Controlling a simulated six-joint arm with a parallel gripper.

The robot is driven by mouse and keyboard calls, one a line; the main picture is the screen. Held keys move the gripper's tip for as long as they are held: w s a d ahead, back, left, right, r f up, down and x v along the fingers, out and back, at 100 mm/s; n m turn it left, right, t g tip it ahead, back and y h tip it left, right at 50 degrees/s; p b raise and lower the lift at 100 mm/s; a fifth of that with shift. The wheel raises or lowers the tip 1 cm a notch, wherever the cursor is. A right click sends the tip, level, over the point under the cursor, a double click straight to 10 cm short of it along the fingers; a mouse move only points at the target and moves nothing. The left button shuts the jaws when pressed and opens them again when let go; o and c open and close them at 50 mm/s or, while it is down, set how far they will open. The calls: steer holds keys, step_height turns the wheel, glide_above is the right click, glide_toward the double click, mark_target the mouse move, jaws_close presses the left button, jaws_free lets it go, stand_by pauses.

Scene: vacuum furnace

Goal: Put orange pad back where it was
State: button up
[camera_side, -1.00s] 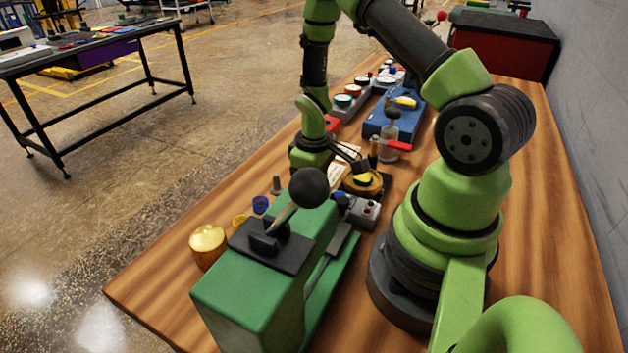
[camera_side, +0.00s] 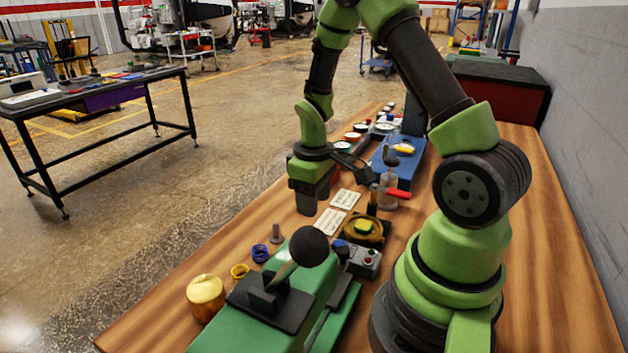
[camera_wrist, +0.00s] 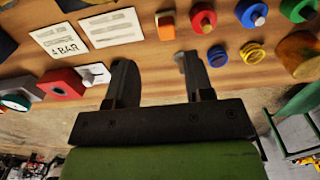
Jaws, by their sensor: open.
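My gripper (camera_wrist: 152,75) is open, with nothing between its two dark fingers. In the side view my gripper (camera_side: 308,205) hangs above the table beside the white printed cards (camera_side: 338,208). A small yellow-orange ring (camera_side: 239,271) lies on the table beside a blue ring (camera_side: 260,252); the ring also shows in the wrist view (camera_wrist: 245,54), right of the fingers. A yellow-green piece (camera_side: 362,226) sits on a round gold fixture (camera_side: 356,238), right of my gripper.
A green press (camera_side: 245,325) with a black ball lever stands in front. A brass cylinder (camera_side: 205,294) stands near the left edge. A bolt (camera_side: 276,234), a grey button box (camera_side: 364,262), a red-handled bottle (camera_side: 388,192) and a blue case (camera_side: 398,158) crowd the bench.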

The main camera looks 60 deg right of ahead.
steer(key=s+a+r+m+t, duration=0.15)
steer(key=a+r, duration=0.25)
steer(key=r, duration=0.5)
steer(key=s+a+r+m+t, duration=0.15)
steer(key=a+r, duration=0.25)
steer(key=r, duration=0.4)
steer(key=s+a+r+m+t+y, duration=0.1)
steer(key=s+a+r+t+y, duration=0.1)
steer(key=s+a+r+t, duration=0.2)
steer(key=s+a+r, duration=0.1)
steer(key=s+a, duration=0.1)
steer(key=s, duration=0.1)
steer(key=shift+s+r, duration=0.2)
steer(key=shift+r, duration=0.05)
